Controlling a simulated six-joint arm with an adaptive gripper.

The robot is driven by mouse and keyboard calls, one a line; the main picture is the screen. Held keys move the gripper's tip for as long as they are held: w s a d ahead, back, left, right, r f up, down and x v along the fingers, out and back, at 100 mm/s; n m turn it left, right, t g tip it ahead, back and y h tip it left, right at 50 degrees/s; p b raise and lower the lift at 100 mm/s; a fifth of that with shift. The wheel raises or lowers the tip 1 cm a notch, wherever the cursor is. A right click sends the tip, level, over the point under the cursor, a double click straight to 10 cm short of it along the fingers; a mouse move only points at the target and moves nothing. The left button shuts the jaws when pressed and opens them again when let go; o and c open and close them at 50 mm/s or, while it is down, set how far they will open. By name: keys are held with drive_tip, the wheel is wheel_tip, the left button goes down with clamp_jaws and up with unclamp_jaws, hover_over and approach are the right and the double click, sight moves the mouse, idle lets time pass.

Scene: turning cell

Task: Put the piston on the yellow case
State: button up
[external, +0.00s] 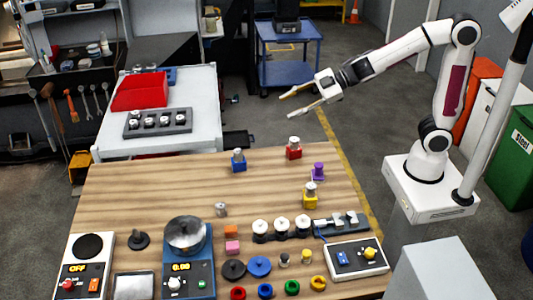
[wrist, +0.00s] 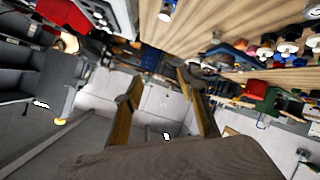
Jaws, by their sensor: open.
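My gripper (external: 289,106) is open and empty, high above the floor beyond the table's far edge, with its fingers pointing left. Its two spread fingers also show in the wrist view (wrist: 158,82). The yellow case (external: 310,201) stands on the right part of the wooden table, with a grey metal cylinder (external: 310,187) on its top. A small grey metal cylinder (external: 221,210) stands alone near the table's middle. A blue case (external: 239,167) and a red case (external: 294,154) each carry a metal piece. I cannot tell which metal piece is the piston.
A purple part (external: 318,170) stands near the yellow case. A row of white-topped pieces (external: 281,225), a scale (external: 187,265), coloured rings and a switch box (external: 356,258) crowd the near side. The wooden table's far left (external: 130,185) is clear. A blue cart (external: 289,73) stands behind.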

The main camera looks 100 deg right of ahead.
drive_tip(key=s+m+g+h, duration=0.3)
drive_tip(key=s+m, duration=0.2)
drive_tip(key=s, duration=0.9)
drive_tip(key=s+a+f+g+y, duration=0.1)
drive_tip(key=s+a+f+g, duration=0.1)
drive_tip(key=s+a, duration=0.3)
drive_tip(key=s+a+f+m+g+y, duration=0.1)
drive_tip(key=s+a, duration=0.3)
drive_tip(key=s, duration=0.7)
drive_tip(key=shift+a+f+m+g+y, duration=0.35)
drive_tip(key=shift+f+g+y, duration=0.2)
drive_tip(key=shift+f, duration=0.35)
